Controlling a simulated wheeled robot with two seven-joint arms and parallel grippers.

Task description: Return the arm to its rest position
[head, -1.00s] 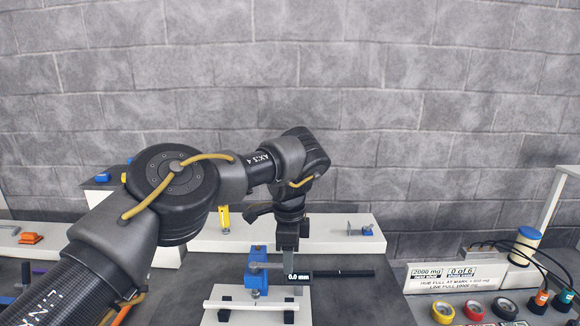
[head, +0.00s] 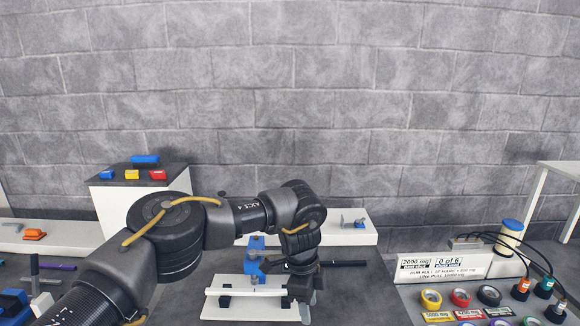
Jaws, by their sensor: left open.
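My left arm comes in from the left and bends down at the middle of the head view. Its gripper (head: 300,299) hangs pointing down at the right end of a white base plate (head: 240,309). It is open, with nothing seen between its fingers, which are small and dark here. The gripper covers the right end of that bar. Whether it touches the plate I cannot tell. My right gripper is not in view.
A box (head: 112,203) with coloured blocks on top stands behind my arm. A white ledge (head: 350,237) runs along the back. At right are a labelled panel (head: 440,268), several coloured rings and cabled plugs. Dark tabletop (head: 360,300) is clear between gripper and panel.

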